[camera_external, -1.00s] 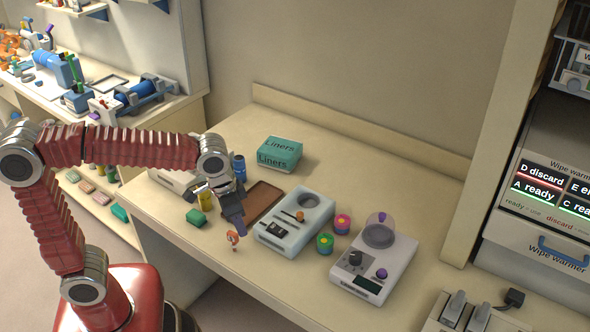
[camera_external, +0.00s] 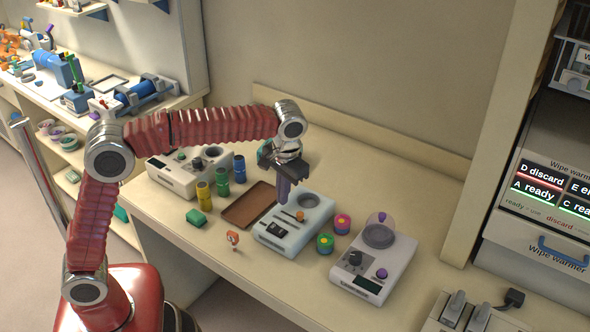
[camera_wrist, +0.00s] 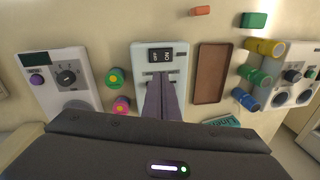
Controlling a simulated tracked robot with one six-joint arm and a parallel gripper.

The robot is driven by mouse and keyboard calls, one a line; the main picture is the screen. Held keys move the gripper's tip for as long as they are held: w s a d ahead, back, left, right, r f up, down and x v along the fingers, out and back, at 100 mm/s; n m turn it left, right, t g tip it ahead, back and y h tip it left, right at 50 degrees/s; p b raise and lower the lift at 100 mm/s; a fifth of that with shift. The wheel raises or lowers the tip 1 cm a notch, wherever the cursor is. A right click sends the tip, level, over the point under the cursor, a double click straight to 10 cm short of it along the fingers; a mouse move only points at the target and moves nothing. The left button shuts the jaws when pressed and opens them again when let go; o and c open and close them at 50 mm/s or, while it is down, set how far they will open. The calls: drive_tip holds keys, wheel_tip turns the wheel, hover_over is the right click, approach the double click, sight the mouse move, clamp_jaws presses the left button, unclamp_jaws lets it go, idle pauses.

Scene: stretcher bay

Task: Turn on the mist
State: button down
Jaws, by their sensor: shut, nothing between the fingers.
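The unit's round part at the back is mostly hidden by my gripper there. My gripper (camera_external: 283,197) points down over the unit's left part, its fingers together and empty. In the wrist view its fingertips (camera_wrist: 158,78) overlap the slots below the rocker. I cannot tell whether they touch the unit.
A white unit (camera_external: 398,253) with a black dial and purple knob stands right. Green and pink pots (camera_external: 325,244) stand between. A brown tray (camera_external: 240,213), several coloured cylinders (camera_external: 222,182) and another white unit (camera_external: 170,178) lie left. An orange item (camera_external: 233,239) sits near the front edge.

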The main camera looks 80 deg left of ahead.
sight(276, 227)
drive_tip(key=r+n, duration=0.1)
drive_tip(key=s+r+n, duration=0.1)
drive_tip(key=r, duration=0.1)
drive_tip(key=shift+s+a+r+g, duration=0.1)
drive_tip(key=shift+r+g, duration=0.15)
drive_tip(key=shift+g, duration=0.05)
drive_tip(key=f, duration=0.4)
drive_tip(key=s+a+f, duration=0.1)
drive_tip(key=f, duration=0.9)
drive_tip(key=shift+s+a, duration=0.3)
drive_tip(key=shift+f, duration=0.1)
drive_tip(key=shift+d, duration=0.1)
idle(0.3)
drive_tip(key=shift+w+d+r, duration=0.2)
drive_tip(key=shift+w+d, duration=0.25)
drive_tip(key=shift+w, duration=0.05)
drive_tip(key=shift+r, duration=0.15)
